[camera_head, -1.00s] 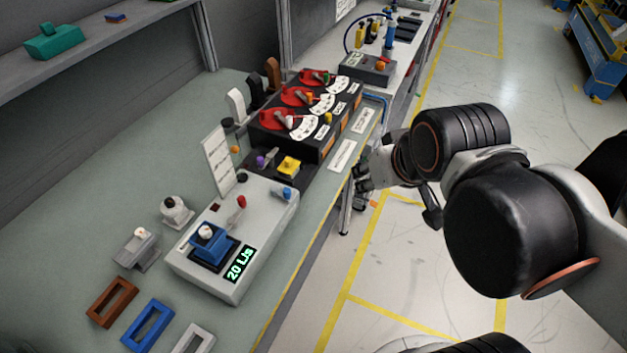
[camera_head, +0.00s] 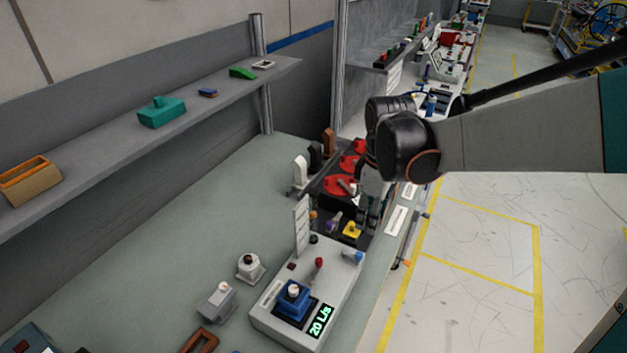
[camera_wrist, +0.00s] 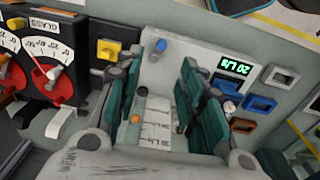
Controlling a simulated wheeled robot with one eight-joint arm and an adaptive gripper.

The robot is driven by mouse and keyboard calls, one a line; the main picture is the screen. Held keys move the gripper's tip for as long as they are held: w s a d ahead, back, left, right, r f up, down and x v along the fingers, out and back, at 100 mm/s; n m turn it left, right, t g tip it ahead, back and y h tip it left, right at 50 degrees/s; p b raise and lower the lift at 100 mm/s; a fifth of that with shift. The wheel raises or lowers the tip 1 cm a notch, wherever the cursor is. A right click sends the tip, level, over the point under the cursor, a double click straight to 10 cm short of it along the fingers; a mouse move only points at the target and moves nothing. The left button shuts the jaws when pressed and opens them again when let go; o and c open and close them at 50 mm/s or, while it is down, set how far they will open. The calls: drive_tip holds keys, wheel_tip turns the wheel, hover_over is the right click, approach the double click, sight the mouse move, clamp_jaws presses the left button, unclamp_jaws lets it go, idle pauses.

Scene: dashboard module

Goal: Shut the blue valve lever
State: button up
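The grey valve box (camera_head: 330,283) sits on the bench and its lit display reads 20 L/s. A small blue lever (camera_head: 355,257) stands at its far right corner; it also shows in the wrist view (camera_wrist: 160,45), close to a fingertip. A red lever (camera_head: 319,263) and a blue block with a white knob (camera_head: 294,296) are on the same box. My gripper (camera_wrist: 172,66) is open and empty, its teal-padded fingers spread over the box side. In the head view my arm mostly hides it. The lever's exact angle is too small to tell.
Behind the box stand a small yellow-knobbed unit (camera_head: 352,230) and red dial gauges (camera_head: 340,184), partly hidden by my arm. An upright white label card (camera_head: 301,226) stands near the box. Grey and white knobbed parts (camera_head: 249,266) lie to the left.

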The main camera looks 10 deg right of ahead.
sight(359, 253)
drive_tip(key=shift+n+g, duration=0.3)
drive_tip(key=shift+n, duration=0.1)
drive_tip(key=f+b, duration=0.1)
drive_tip(key=f, duration=0.4)
drive_tip(key=f+b, duration=0.1)
drive_tip(key=f, duration=0.3)
drive_tip(key=a+f+b, duration=0.1)
drive_tip(key=f, duration=0.4)
drive_tip(key=shift+w+f, duration=0.3)
drive_tip(key=shift+w, duration=0.05)
clamp_jaws()
